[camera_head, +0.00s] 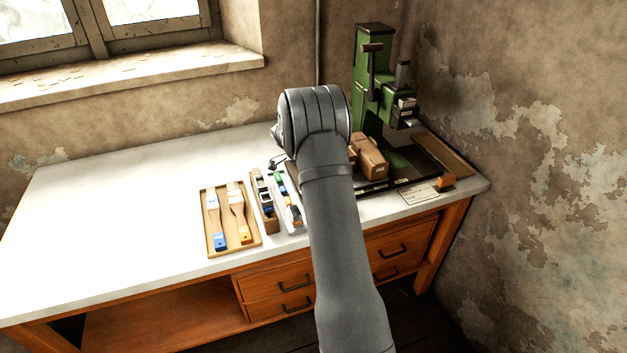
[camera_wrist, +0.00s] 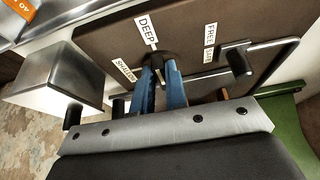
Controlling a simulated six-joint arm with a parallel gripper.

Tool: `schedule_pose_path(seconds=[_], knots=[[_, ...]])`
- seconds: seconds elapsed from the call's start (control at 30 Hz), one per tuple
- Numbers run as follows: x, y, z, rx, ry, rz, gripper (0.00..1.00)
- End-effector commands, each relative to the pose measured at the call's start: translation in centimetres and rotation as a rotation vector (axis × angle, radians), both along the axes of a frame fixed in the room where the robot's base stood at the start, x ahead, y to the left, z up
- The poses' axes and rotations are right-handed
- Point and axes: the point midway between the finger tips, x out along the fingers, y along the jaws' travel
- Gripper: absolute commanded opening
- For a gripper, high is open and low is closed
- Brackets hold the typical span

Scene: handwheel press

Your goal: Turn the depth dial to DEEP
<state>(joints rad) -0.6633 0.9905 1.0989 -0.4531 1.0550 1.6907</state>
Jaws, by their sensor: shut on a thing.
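In the wrist view the dark round depth dial (camera_wrist: 159,58) sits on a brown panel (camera_wrist: 100,40). A white DEEP label (camera_wrist: 147,29) is just above it and a SHALLOW label (camera_wrist: 126,70) is to its left. My gripper (camera_wrist: 162,75) has its blue fingers close together on the dial, shut on it. The fingers hide much of the dial. A pale mark at its upper edge lies near the DEEP label; its exact pointing is hard to tell. In the head view my arm hides the gripper and dial.
A black-knobbed metal lever (camera_wrist: 238,60) stands right of the dial beside another label (camera_wrist: 210,42). A metal block (camera_wrist: 58,80) is on the left. The green press (camera_head: 372,75) stands at the back right; a brush tray (camera_head: 207,245) lies left on the white bench (camera_head: 110,220).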

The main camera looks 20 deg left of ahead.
Motion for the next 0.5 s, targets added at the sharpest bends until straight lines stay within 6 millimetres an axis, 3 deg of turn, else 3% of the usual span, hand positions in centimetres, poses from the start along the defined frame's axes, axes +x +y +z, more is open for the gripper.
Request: schedule_pose_path(seconds=[0.27, 0.3, 0.4, 0.5], knots=[[-0.06, 0.09, -0.01, 0.002, 0.001, -0.001, 0.00], [-0.06, 0.09, -0.01, 0.002, 0.001, -0.001, 0.17], [-0.05, 0.08, -0.02, 0.001, 0.000, -0.001, 0.35], [-0.03, 0.05, -0.01, 0.001, 0.000, -0.001, 0.35]])
